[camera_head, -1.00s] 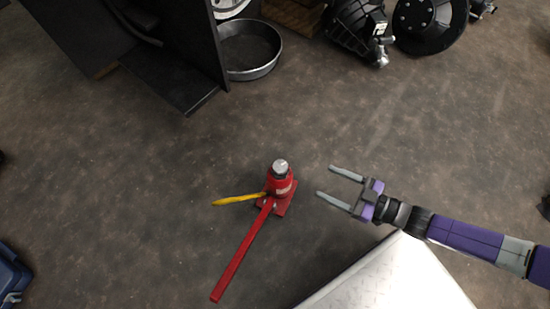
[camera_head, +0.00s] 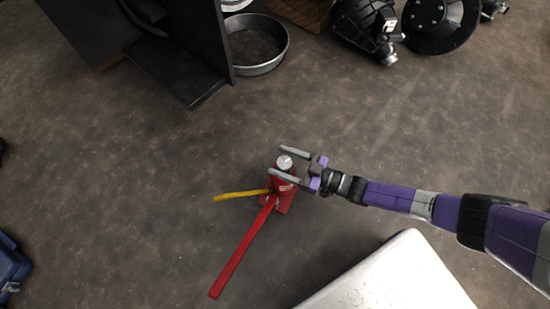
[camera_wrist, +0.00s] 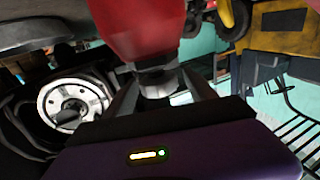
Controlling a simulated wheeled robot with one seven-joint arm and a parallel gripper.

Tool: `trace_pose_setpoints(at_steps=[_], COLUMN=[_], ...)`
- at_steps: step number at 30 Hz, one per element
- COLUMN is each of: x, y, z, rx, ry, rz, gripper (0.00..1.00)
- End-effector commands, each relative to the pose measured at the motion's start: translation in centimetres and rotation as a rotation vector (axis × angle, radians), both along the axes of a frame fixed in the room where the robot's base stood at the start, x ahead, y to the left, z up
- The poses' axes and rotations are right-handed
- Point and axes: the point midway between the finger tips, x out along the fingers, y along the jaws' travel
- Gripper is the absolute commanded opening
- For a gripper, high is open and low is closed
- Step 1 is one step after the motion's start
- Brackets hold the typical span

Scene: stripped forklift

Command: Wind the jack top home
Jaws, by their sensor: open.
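The red bottle jack (camera_head: 283,190) stands upright on the floor, with its round silver top (camera_head: 285,162) uppermost. A long red handle (camera_head: 240,255) and a shorter yellow lever (camera_head: 240,195) reach out from its base toward the left. My gripper (camera_head: 277,161) is open, with one finger on each side of the silver top in the head view. In the wrist view the red jack body (camera_wrist: 145,28) fills the upper middle, and the grey top (camera_wrist: 156,80) shows between the two fingers. I cannot tell whether either finger touches it.
A pale metal plate (camera_head: 395,280) lies low, right of the jack. A round metal pan (camera_head: 262,68) and a dark cabinet (camera_head: 190,85) are at the back left. Dark machine parts (camera_head: 365,30) lie at the back. The floor around the jack is clear.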

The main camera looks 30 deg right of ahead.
Motion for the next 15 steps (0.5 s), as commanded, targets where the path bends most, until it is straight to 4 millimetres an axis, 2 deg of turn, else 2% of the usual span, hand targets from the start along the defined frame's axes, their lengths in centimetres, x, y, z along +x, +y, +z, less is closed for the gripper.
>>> trace_pose_setpoints(at_steps=[6, 15], x=[1.8, 2.1], y=[1.3, 1.5], z=[-0.1, 0.0], rx=[-0.002, -0.002], ry=[0.000, 0.001], rz=[0.001, -0.001], gripper=[0.65, 0.65])
